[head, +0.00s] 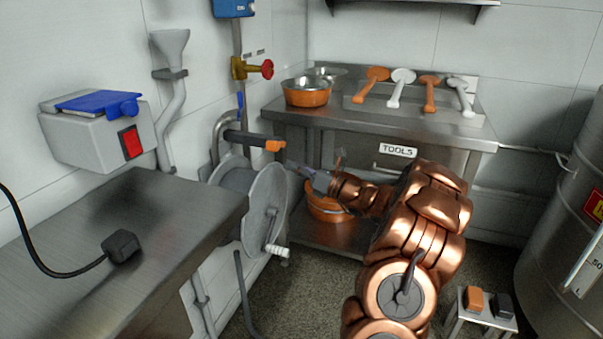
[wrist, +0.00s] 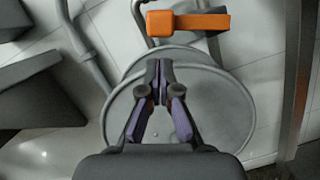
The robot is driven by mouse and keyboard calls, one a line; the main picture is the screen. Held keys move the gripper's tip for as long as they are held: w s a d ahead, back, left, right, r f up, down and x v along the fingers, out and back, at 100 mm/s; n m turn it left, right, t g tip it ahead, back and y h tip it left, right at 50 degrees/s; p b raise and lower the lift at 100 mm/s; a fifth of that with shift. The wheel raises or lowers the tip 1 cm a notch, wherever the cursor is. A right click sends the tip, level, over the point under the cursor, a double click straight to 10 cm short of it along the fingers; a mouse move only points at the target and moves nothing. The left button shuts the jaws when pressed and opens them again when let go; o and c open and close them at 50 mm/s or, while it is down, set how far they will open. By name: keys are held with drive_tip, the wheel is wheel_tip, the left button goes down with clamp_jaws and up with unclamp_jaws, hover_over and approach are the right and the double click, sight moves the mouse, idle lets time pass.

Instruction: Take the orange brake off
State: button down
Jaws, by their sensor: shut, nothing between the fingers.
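A dark lever with an orange end (head: 274,145), which looks like the orange brake, sticks out to the right above the grey round disc (head: 265,208) of the machine. In the wrist view the orange lever end (wrist: 160,23) lies beyond my fingertips, with an orange bar running right from it. My gripper (head: 303,170) is shut and empty, just below and right of the lever's end and apart from it. In the wrist view my gripper (wrist: 160,68) has its fingertips together in front of the disc (wrist: 215,110). How the lever is fastened is hidden.
A steel bench (head: 100,235) with a black plug (head: 121,246) stands at left. A tool table (head: 440,133) holds orange and white tools and an orange bowl (head: 307,93). A red-handled valve (head: 266,69) is above the lever. A steel drum (head: 560,240) stands at right.

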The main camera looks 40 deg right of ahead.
sight(278, 145)
drive_tip(key=shift+b+x, duration=0.35)
drive_tip(key=shift+x, duration=2.25)
drive_tip(key=shift+s+r+p, duration=0.1)
drive_tip(key=shift+r+p, duration=0.05)
drive_tip(key=shift+p, duration=0.2)
